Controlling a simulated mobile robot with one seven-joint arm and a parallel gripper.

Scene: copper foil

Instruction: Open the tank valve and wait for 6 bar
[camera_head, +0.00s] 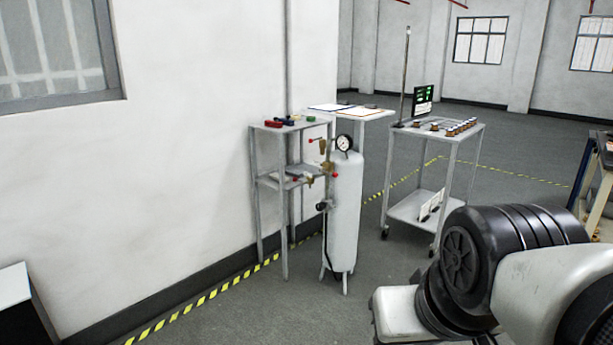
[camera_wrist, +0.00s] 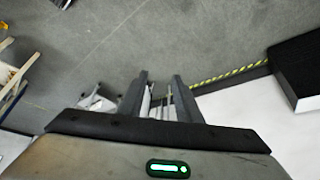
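A white upright tank (camera_head: 345,210) stands on short legs in the middle of the head view. A round dial gauge (camera_head: 344,142) sits at its top; its reading is too small to make out. Brass fittings (camera_head: 327,167) with small red handles are on the tank's left side near the top. I cannot tell whether the valve is open or shut. My gripper (camera_wrist: 160,82) shows in the wrist view with its two fingers apart and nothing held between them. It is outside the head view and is not at the tank.
A narrow grey shelf stand (camera_head: 290,125) with small coloured items is just left of the tank, against the wall. A wheeled cart (camera_head: 413,208) with a small screen (camera_head: 423,95) stands to its right. Open grey floor (camera_head: 300,315) lies in front.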

